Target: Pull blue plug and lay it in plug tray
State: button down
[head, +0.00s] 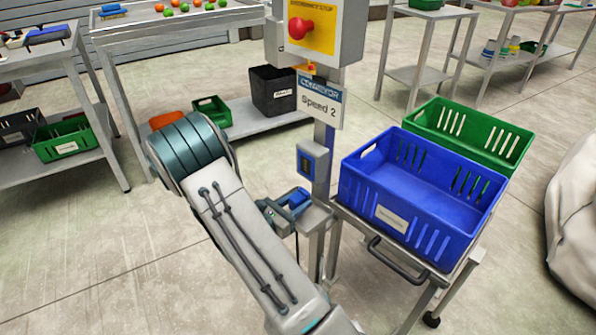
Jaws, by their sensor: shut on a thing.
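The blue plug (298,198) is in the jaws of my gripper (283,208), low beside the grey post (325,150). My gripper is shut on it. The plug is apart from and below the blue socket box (313,162) on the post. A dark cable seems to hang below the plug. A small grey metal ledge (319,217) at the post, just right of and below the plug, looks like the plug tray. I cannot tell whether the plug touches it. My arm hides part of the area to the left.
A blue crate (400,222) stands on a wheeled metal cart (462,262) right of the post, with a green crate (505,150) behind. A control box with a red button (300,28) and a "Speed 2" sign (320,103) sit higher on the post. Floor at left is clear.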

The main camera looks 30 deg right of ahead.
jog(key=shift+f+b, duration=0.5)
jog(key=shift+f, duration=0.35)
dwell(0.3)
dwell(0.4)
jog(key=c, duration=0.9)
grip_release()
jog(key=shift+o, duration=0.2)
jog(key=shift+a, duration=0.15)
jog(key=p+v, duration=0.3)
jog(key=v, duration=1.9)
jog(key=shift+a, duration=0.25)
jog(key=shift+s, duration=0.15)
